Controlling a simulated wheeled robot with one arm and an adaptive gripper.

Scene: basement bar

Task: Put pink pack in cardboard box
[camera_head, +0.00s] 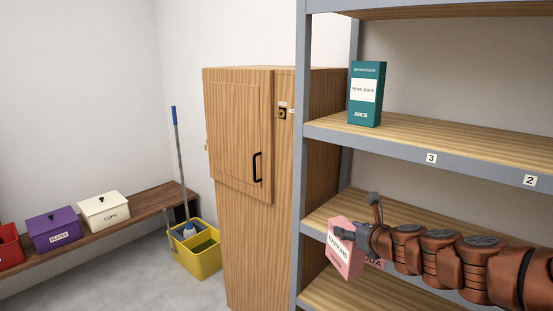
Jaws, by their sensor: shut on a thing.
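The pink pack (343,260), labelled as napkins, is at the front of the shelving unit on the right, tilted, near the middle shelf. My gripper (345,228) reaches in from the right and is shut on the upper part of the pack. One dark finger lies across the pack's front face and another part sticks up above it. I cannot tell whether the pack touches the shelf. No cardboard box is in view.
A teal juice carton (366,94) stands on the upper shelf (430,130). A pink labelled thing (374,263) shows partly behind my gripper. A wooden cabinet (240,140) stands left of the shelving, then a yellow mop bucket (198,255). A bench (150,203) holds purple (53,230), cream (104,210) and red (9,246) boxes.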

